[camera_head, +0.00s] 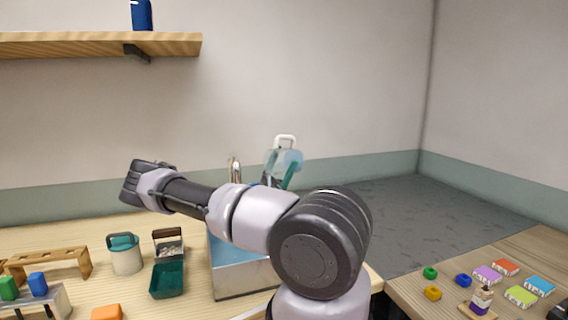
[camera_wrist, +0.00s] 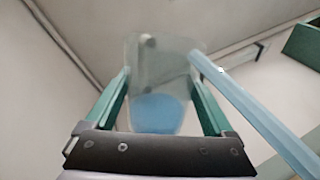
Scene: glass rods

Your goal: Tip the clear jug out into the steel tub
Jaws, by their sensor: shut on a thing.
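The clear jug (camera_head: 296,158) is held up above the bench behind my arm, with a white handle-like loop (camera_head: 285,139) over it. My gripper (camera_head: 283,176) has green fingers and is shut on the jug. In the wrist view the see-through jug (camera_wrist: 145,68) stands between the two fingers of my gripper (camera_wrist: 157,105), with a blue patch of contents (camera_wrist: 157,114) inside it. I cannot tell how far it tilts. The steel tub (camera_head: 242,278) stands on the bench below; my arm hides its right side and much of its inside.
Left of the tub are a green open box (camera_head: 167,281), a dark box (camera_head: 168,242), a lidded pot (camera_head: 125,256) and a wooden rack (camera_head: 48,260). A pale blue bar (camera_wrist: 250,108) crosses the wrist view's right side. A right-hand table (camera_head: 430,270) holds several small coloured blocks.

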